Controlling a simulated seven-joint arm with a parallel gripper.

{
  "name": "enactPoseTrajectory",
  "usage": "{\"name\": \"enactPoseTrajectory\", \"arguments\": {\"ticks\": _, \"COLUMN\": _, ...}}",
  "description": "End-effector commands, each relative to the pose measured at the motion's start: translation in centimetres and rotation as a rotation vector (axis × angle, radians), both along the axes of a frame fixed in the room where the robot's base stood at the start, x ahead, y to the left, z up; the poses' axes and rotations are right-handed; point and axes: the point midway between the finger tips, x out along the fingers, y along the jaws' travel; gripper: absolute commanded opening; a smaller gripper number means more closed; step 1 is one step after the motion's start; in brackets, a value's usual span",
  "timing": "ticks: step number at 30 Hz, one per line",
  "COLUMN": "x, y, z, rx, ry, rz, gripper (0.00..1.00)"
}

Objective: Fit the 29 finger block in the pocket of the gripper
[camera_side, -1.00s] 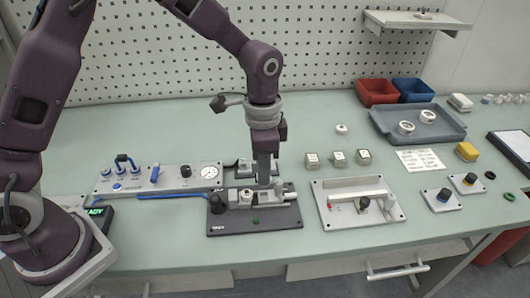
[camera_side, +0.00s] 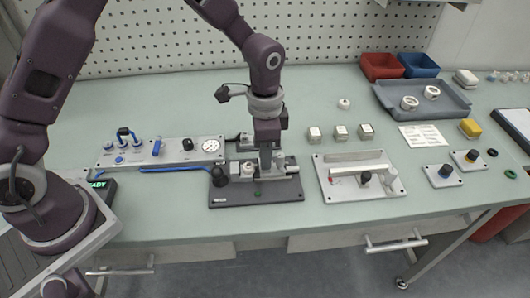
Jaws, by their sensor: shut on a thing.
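My gripper (camera_side: 265,166) points straight down over the dark base plate (camera_side: 229,200) of the fixture at the table's front middle. Its fingers are shut on a small block, which is mostly hidden and too small to read. The fingertips are down among the pale grey parts (camera_side: 292,168) mounted on that plate, right of a round pale piece (camera_side: 248,169). The pocket is hidden behind the fingers, so I cannot tell whether the block touches it or is in it.
Three pale cubes (camera_side: 341,132) stand behind a grey plate with a lever (camera_side: 391,184), right of the fixture. A panel with a gauge (camera_side: 178,152) is close on the left. A grey tray (camera_side: 458,107) and red bin (camera_side: 382,67) are back right. The table behind the fixture is clear.

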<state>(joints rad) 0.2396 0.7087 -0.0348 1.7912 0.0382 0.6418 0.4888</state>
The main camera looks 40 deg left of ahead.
Motion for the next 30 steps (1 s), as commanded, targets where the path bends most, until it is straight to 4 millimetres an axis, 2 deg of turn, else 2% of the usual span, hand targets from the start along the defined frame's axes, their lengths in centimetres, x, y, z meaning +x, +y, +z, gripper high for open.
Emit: {"name": "enactPoseTrajectory", "arguments": {"ticks": 30, "x": 0.01, "y": 0.0, "z": -0.83, "rx": 0.0, "ry": 0.0, "rz": 0.0, "gripper": 0.0}}
